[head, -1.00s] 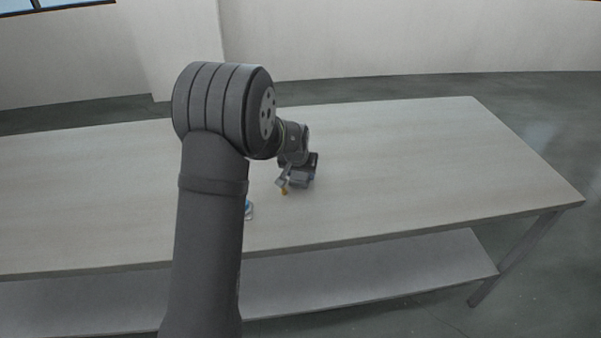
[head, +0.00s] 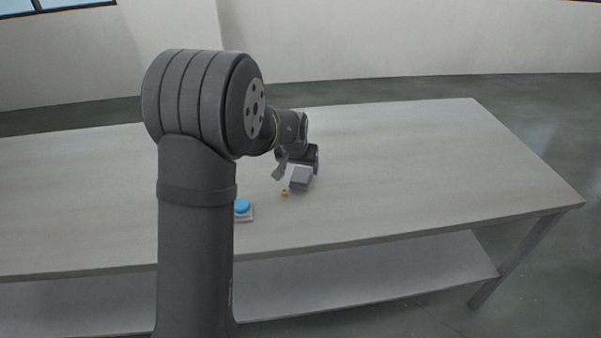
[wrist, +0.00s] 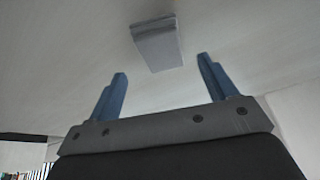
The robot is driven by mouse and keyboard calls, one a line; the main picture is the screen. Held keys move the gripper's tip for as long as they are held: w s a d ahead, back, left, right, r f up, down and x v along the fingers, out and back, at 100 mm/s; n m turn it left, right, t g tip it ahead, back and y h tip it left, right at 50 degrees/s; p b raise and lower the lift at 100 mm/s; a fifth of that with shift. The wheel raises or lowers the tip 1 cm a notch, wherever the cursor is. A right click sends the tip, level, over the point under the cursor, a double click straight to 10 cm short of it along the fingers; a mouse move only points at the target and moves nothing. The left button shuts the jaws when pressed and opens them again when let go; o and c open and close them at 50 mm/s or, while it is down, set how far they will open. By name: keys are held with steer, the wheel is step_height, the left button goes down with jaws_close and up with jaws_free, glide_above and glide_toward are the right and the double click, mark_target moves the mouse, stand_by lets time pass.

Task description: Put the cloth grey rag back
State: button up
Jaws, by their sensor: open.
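The grey rag looks like a folded grey block (head: 301,179) lying on the table. In the wrist view the rag (wrist: 158,46) lies beyond the fingertips, roughly between their lines. My gripper (head: 297,167) is above the rag in the head view, apart from it. Its two blue-padded fingers (wrist: 163,66) stand wide apart with nothing between them in the wrist view.
A small orange thing (head: 284,192) sits just left of the rag. A blue round thing on a pale square base (head: 243,208) stands further left, partly beside my arm. The right side of the pale table (head: 430,170) is clear.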

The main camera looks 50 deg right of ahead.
mark_target(301, 175)
steer(key=v, duration=0.6)
steer(key=shift+r, duration=0.2)
steer(key=shift+a, duration=0.1)
steer(key=x, duration=1.2)
steer(key=shift+f, duration=0.15)
step_height(301, 175, up, 2)
steer(key=shift+r, duration=0.55)
